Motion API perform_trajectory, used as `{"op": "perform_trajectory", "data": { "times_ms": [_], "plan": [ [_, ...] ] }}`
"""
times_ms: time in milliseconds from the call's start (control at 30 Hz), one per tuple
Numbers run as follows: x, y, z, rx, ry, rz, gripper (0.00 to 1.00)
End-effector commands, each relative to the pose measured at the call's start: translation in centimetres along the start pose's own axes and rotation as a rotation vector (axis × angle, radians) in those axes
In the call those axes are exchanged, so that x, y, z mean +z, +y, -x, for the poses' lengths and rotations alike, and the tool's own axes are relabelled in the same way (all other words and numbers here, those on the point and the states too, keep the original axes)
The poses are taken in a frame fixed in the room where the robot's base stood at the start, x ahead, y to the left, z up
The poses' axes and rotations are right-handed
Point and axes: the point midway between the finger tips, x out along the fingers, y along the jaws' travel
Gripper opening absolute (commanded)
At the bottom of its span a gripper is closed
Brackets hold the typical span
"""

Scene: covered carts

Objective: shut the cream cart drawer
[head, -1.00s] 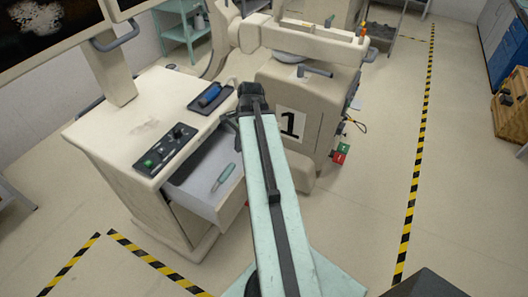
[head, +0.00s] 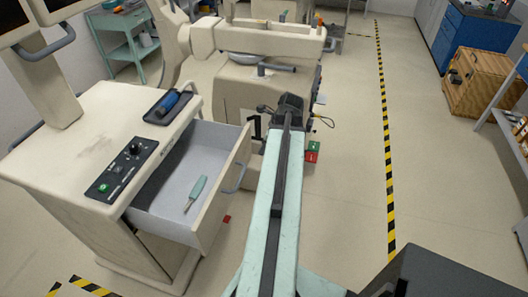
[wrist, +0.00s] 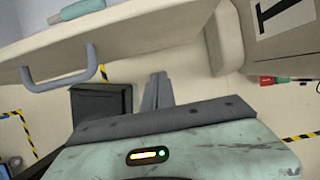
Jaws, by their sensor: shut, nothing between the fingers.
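The cream cart (head: 75,150) stands at the left in the head view. Its drawer (head: 222,190) is pulled well out, with a pale grey inside and a teal-handled tool (head: 195,193) lying in it. A grey bar handle (head: 238,176) is on the drawer front. In the wrist view the drawer front (wrist: 130,42) crosses the upper left, with its handle (wrist: 65,76) below. My gripper (head: 288,103) is to the right of the drawer front, apart from it. In the wrist view my gripper (wrist: 157,92) has its fingers together and empty.
A control panel (head: 122,170) and a dark tray (head: 167,107) with a blue object sit on the cart top. A large cream machine (head: 232,85) stands beyond my gripper. Open floor (head: 350,170) lies to the right, with yellow-black tape (head: 385,130).

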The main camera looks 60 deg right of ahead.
Motion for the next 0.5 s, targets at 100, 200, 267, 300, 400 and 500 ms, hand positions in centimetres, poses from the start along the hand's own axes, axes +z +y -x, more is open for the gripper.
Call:
{"op": "perform_trajectory", "data": {
  "times_ms": [100,200,267,300,400,500],
  "plan": [
    [-0.3,0.0,-3.8,0.001,0.000,0.004,0.00],
    [0.2,0.0,-5.1,0.001,0.000,0.004,0.00],
    [1.6,0.0,-4.8,0.001,0.000,0.007,0.00],
    [2.2,0.0,-5.0,0.001,0.000,0.005,0.00],
    [3.2,0.0,-5.4,0.001,0.000,0.005,0.00],
    [3.7,0.1,-5.6,0.001,0.000,0.004,0.00]
  ]
}}
